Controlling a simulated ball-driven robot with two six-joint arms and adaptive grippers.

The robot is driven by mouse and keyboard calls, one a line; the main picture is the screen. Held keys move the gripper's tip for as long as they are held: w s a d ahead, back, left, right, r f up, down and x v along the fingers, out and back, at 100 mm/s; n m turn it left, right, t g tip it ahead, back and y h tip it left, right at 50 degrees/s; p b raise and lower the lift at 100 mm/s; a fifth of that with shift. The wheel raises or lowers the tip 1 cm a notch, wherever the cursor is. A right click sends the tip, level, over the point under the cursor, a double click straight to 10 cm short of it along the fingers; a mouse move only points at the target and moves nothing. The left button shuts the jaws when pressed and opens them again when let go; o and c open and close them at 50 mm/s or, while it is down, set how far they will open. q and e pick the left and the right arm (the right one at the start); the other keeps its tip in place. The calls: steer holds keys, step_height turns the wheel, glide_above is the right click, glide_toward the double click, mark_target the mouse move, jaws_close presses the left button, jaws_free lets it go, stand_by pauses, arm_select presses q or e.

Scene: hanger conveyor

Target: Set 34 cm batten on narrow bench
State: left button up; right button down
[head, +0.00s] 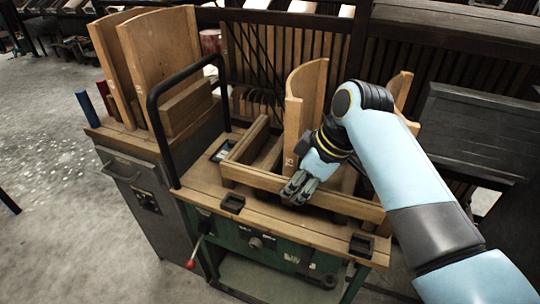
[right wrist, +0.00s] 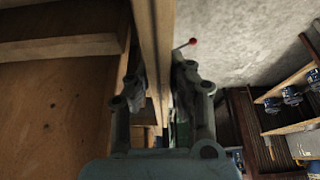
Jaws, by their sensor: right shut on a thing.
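A long, pale wooden batten (head: 345,204) lies across the picture at the front of the wooden pieces on the bench in the head view. My right gripper (head: 297,190) reaches down over its middle and is shut on it. In the right wrist view the batten (right wrist: 154,35) runs away between the two fingers of the gripper (right wrist: 157,88). The bench (head: 300,231) has a narrow wooden top on a green body. The batten is over or on this top; I cannot tell whether it touches. My left gripper is out of view.
A black hoop handle (head: 151,110) rises at the bench's left. Curved wooden boards (head: 160,50) stand on a grey cabinet (head: 135,185); another curved board (head: 303,95) stands behind my gripper. Black blocks (head: 232,203) sit on the bench's front strip. Floor at left is clear.

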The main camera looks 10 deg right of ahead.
steer(key=shift+f, duration=0.2)
steer(key=b, duration=0.1)
glide_above(288, 224)
steer(key=d, duration=0.1)
steer(key=f, duration=0.4)
steer(key=shift+s, duration=0.4)
step_height(288, 224, down, 5)
steer(key=shift+f, duration=0.1)
steer(key=shift+f, duration=0.15)
steer(key=shift+f, duration=0.1)
steer(key=c, duration=1.2)
jaws_free()
